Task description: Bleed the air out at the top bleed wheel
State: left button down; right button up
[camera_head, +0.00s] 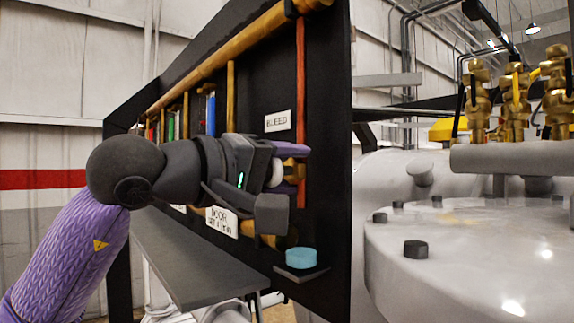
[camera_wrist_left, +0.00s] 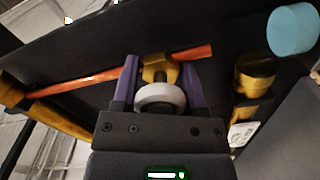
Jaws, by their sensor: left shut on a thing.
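The bleed wheel is a small white wheel (camera_wrist_left: 160,97) on a brass fitting (camera_wrist_left: 157,72), mounted on an orange-red pipe on the black panel. In the head view the wheel (camera_head: 276,175) shows partly, below the white BLEED label (camera_head: 278,121). My left gripper (camera_head: 289,168) reaches it from the left. In the left wrist view the purple fingers of the left gripper (camera_wrist_left: 157,80) stand on both sides of the wheel and the brass fitting, shut on the wheel. My right gripper is in neither view.
A light blue round block (camera_head: 301,257) sits on a small black shelf at the panel's lower right corner. A grey ledge (camera_head: 195,262) runs below the panel. A large grey bolted vessel (camera_head: 470,255) and brass valves (camera_head: 515,95) stand to the right.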

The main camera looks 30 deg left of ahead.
pick_arm(q)
jog(key=shift+f, duration=0.1)
dwell(0.5)
jog(key=shift+c, duration=0.6)
grip_release()
jog(key=shift+s+a, duration=0.15)
jog(key=shift+s, duration=0.2)
jog(key=b+v, duration=0.3)
jog(key=v, duration=0.6)
